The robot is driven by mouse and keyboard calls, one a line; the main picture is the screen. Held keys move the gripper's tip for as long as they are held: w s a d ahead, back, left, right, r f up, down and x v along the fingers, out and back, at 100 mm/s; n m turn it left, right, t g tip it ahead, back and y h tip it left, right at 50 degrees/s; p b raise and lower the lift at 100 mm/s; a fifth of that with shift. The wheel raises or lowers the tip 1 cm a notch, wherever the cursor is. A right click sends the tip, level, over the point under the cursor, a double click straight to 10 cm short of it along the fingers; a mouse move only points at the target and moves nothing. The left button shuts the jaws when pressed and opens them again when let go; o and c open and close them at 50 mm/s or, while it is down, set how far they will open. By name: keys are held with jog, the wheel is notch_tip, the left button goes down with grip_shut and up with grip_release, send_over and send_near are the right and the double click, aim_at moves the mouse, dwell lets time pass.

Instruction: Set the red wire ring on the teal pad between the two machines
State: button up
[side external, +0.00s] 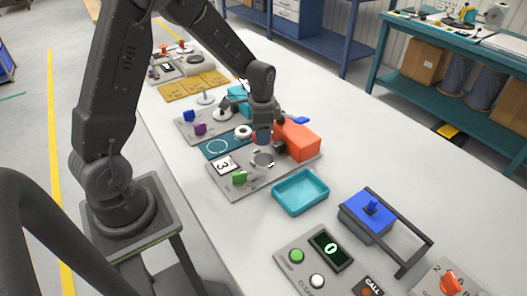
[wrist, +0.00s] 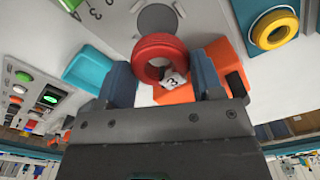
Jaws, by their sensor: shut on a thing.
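In the wrist view a red wire ring (wrist: 160,41) sits between the two blue-grey fingers of my gripper (wrist: 160,65), which is shut on it. In the side view my gripper (side external: 262,138) is over the near machine (side external: 215,187), above its round metal plate (side external: 263,159) and beside its orange block (side external: 298,139); I cannot make out the ring there. The teal pad (side external: 206,153) lies between the near machine and the far machine (side external: 186,128), which has a teal block.
A teal tray (side external: 301,205) stands right of the near machine. A blue-topped frame (side external: 368,215) and a button panel (side external: 296,258) are at the front right. Yellow cards (side external: 192,87) lie farther back. The wrist view shows a yellow ring (wrist: 276,29). The table's right side is mostly clear.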

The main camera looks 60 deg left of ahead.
aim_at(217, 147)
jog(key=s+a+n, duration=0.2)
jog(key=s+a, duration=0.1)
jog(key=a, duration=0.1)
jog(key=s+a+f+n, duration=0.1)
jog(key=s+a+n, duration=0.1)
jog(key=a, duration=0.2)
jog(key=s+a+f+n, duration=0.1)
jog(key=s+a, duration=0.2)
jog(key=a, duration=0.1)
jog(key=shift+s+a+f+n, duration=0.15)
jog(key=shift+s+a+n, duration=0.2)
jog(key=shift+a+n, duration=0.05)
jog(key=shift+s+a+f, duration=0.1)
jog(key=shift+f, duration=2.15)
jog(key=shift+f, duration=0.1)
jog(key=shift+f, duration=0.15)
jog(key=o, duration=1.1)
jog(key=shift+f, duration=0.1)
notch_tip(217, 147, up, 8)
jog(key=shift+r, duration=0.1)
